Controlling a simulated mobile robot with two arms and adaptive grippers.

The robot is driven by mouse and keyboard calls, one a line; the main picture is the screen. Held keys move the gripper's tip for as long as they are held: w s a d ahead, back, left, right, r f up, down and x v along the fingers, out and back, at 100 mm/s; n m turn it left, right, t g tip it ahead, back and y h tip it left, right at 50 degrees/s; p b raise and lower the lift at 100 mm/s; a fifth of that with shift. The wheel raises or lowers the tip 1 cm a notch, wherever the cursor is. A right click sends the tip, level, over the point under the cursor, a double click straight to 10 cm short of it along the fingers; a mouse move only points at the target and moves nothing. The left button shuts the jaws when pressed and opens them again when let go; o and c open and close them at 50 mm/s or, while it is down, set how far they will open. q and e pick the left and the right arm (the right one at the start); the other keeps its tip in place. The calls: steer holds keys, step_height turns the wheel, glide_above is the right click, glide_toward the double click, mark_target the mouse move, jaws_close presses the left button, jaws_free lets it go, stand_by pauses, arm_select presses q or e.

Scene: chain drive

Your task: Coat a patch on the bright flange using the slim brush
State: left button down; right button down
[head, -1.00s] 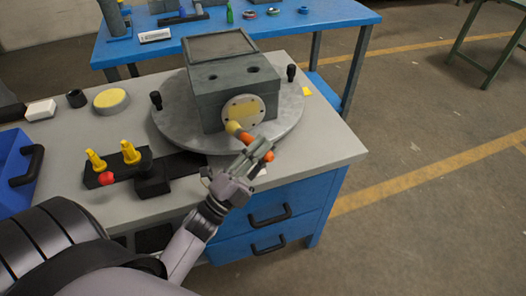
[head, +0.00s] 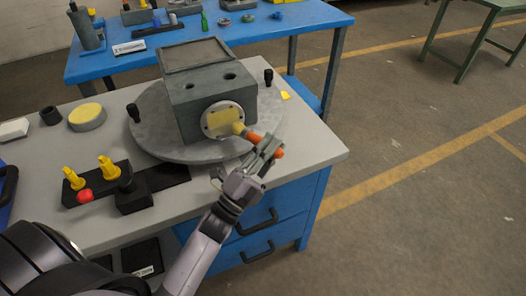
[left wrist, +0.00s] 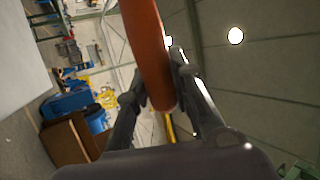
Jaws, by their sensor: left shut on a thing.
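The grey block housing (head: 215,105) stands on a round grey turntable plate (head: 160,140). The bright round flange (head: 208,130) is on its front face, with a yellow patch across its middle. My left gripper (head: 266,148) is shut on the slim brush (head: 254,137), which has an orange handle and a pale yellow tip. The tip is at the lower right of the flange; I cannot tell whether it touches. In the left wrist view the orange handle (left wrist: 150,50) runs between the fingers. My right gripper is not in view.
A black holder (head: 160,180) with yellow pegs and a red ball is on the near left of the grey bench (head: 315,148). A round yellow-topped pad (head: 86,117) sits at the left. Two black knobs stand on the turntable. A blue table (head: 280,28) is behind.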

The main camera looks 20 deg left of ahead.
arm_select(q)
steer(key=shift+w+d, duration=0.35)
steer(key=shift+w, duration=0.2)
steer(key=s+a, duration=0.5)
steer(key=s, duration=0.1)
steer(key=shift+p, duration=0.45)
steer(key=shift+s+a, duration=0.1)
steer(key=s+d, duration=0.4)
steer(key=shift+d+p, duration=0.3)
steer(key=shift+p, duration=0.15)
